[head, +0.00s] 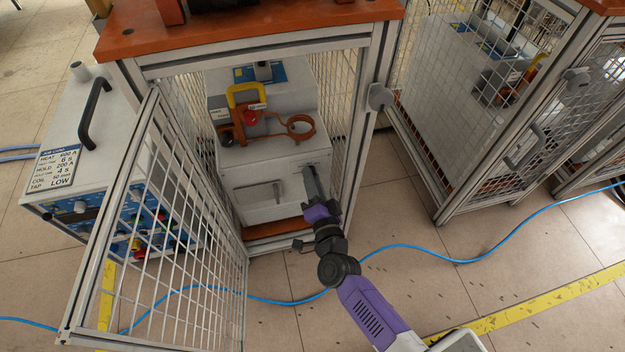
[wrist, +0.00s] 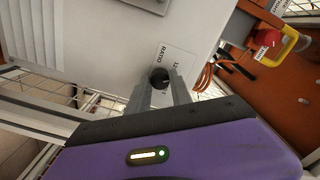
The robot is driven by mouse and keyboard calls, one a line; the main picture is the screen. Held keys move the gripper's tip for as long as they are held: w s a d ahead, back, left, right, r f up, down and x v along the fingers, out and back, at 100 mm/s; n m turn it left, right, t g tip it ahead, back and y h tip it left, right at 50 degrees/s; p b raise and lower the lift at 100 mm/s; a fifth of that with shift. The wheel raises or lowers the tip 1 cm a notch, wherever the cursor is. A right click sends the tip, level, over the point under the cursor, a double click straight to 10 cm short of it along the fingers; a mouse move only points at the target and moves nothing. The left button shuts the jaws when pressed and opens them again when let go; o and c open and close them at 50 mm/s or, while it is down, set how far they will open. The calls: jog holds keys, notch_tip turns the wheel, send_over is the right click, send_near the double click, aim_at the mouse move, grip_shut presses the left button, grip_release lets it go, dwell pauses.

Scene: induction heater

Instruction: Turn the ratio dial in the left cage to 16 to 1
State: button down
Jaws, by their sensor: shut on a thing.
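The ratio dial (wrist: 160,76) is a small dark round knob on the white front face of the box in the left cage. A label beside it in the wrist view reads RATIO, with a number that looks like 12. My gripper (wrist: 160,88) has its two grey fingers closed around the dial. In the head view my gripper (head: 311,180) reaches the right part of the white box (head: 245,170), and its fingers hide the dial there. The dial's exact pointer setting is too small to read.
The left cage's mesh door (head: 165,240) stands open to the left. The cage's right post (head: 362,140) is close beside my arm. A red knob and yellow handle (head: 245,95) sit on the box. A blue hose (head: 440,258) crosses the floor.

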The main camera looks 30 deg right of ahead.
jog(key=m+b, duration=0.1)
jog(key=m, duration=0.5)
jog(key=shift+b, duration=0.3)
jog(key=shift+a+m, duration=0.1)
jog(key=shift+m, duration=0.2)
jog(key=shift+s, duration=0.1)
jog(key=c, duration=1.1)
grip_release()
jog(key=shift+c, duration=0.2)
jog(key=p+v, duration=0.2)
jog(key=v, duration=0.5)
jog(key=shift+s, duration=0.35)
